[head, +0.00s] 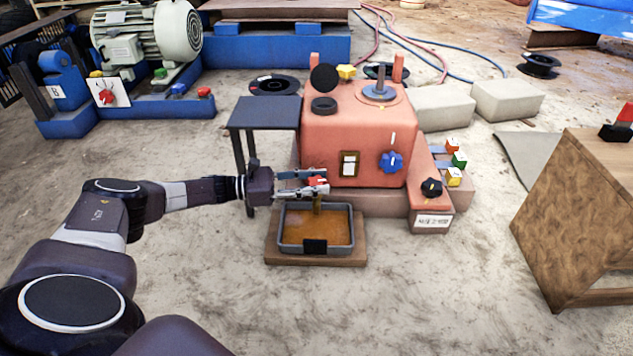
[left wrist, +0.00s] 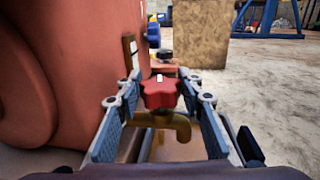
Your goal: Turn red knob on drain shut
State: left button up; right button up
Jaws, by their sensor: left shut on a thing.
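The red knob (head: 317,181) sits on the drain at the lower front of the salmon-red machine (head: 352,125). In the left wrist view the lobed red knob (left wrist: 160,93) sits above a brass drain spout (left wrist: 172,123). My left gripper (head: 316,182) reaches in from the left and is shut on the knob, with one finger on each side of it. A grey tray (head: 290,247) of brown liquid stands below the drain on a wooden board. A brown strip shows between the drain and the tray; I cannot tell whether it is spout or flowing liquid. My right gripper is not in view.
A dark stand (head: 265,113) rises close behind my left gripper. A blue knob (head: 391,162) and a black knob (head: 431,187) are on the machine to the right. A wooden crate (head: 570,215) stands at far right. The floor in front is clear.

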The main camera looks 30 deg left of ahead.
pick_arm(q)
jog(key=shift+r+g, duration=0.1)
jog(key=shift+g, duration=0.2)
jog(key=o, duration=1.2)
jog(key=v, duration=1.2)
jog(key=shift+f, duration=0.25)
